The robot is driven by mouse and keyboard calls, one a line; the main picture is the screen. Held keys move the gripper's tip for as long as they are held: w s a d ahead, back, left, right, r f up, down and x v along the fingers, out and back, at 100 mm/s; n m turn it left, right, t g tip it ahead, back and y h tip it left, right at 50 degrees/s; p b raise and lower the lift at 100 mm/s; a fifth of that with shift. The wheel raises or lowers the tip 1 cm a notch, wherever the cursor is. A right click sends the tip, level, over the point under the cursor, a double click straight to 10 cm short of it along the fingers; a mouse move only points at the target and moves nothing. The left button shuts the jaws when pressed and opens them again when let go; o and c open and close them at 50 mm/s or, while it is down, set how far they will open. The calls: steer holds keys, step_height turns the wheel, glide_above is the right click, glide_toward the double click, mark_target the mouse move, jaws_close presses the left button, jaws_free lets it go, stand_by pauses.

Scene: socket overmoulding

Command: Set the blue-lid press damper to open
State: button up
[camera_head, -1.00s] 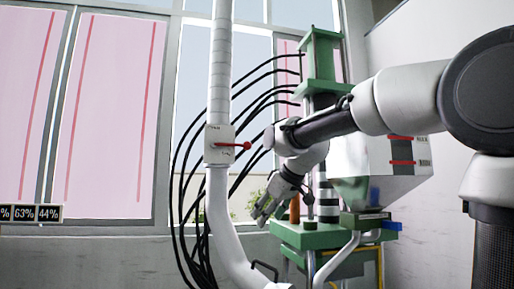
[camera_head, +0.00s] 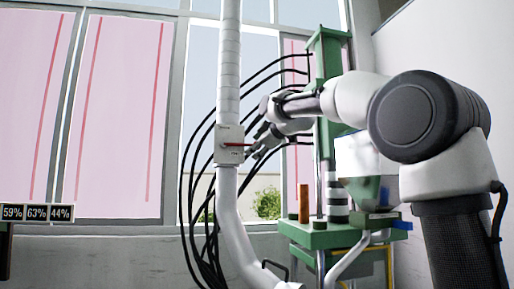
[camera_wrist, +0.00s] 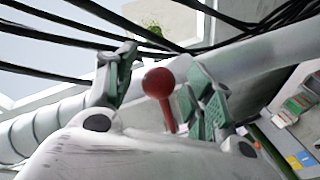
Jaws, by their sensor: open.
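The damper is a pale box (camera_head: 228,146) on the tall grey duct (camera_head: 230,80) in the head view. Its red lever (camera_head: 236,144) points right, about level; the small labels on the box cannot be read. My gripper (camera_head: 256,143) is at the lever's free end, just right of the box. In the wrist view the lever's red ball knob (camera_wrist: 158,82) stands between the two spread fingers of my gripper (camera_wrist: 160,90). The fingers look apart from the knob. The box is not clear in the wrist view.
The green press (camera_head: 325,235) with a pale hopper (camera_head: 362,155) stands to the right, behind my arm. Black hoses (camera_head: 192,185) hang behind the duct and run close to my gripper. A percentage display (camera_head: 37,213) is at the left.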

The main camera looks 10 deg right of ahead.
steer(key=shift+w+a, duration=0.1)
steer(key=shift+w, duration=0.15)
steer(key=shift+c, duration=0.2)
jaws_close()
steer(key=r+n, duration=0.1)
steer(key=r+n+h, duration=0.1)
steer(key=r, duration=0.1)
steer(key=r+n, duration=0.1)
steer(key=shift+a+r+g+h, duration=0.3)
steer(key=shift+a+r+h, duration=0.1)
steer(key=shift+o, duration=0.2)
jaws_free()
steer(key=shift+a, duration=0.1)
steer(key=shift+f, duration=0.1)
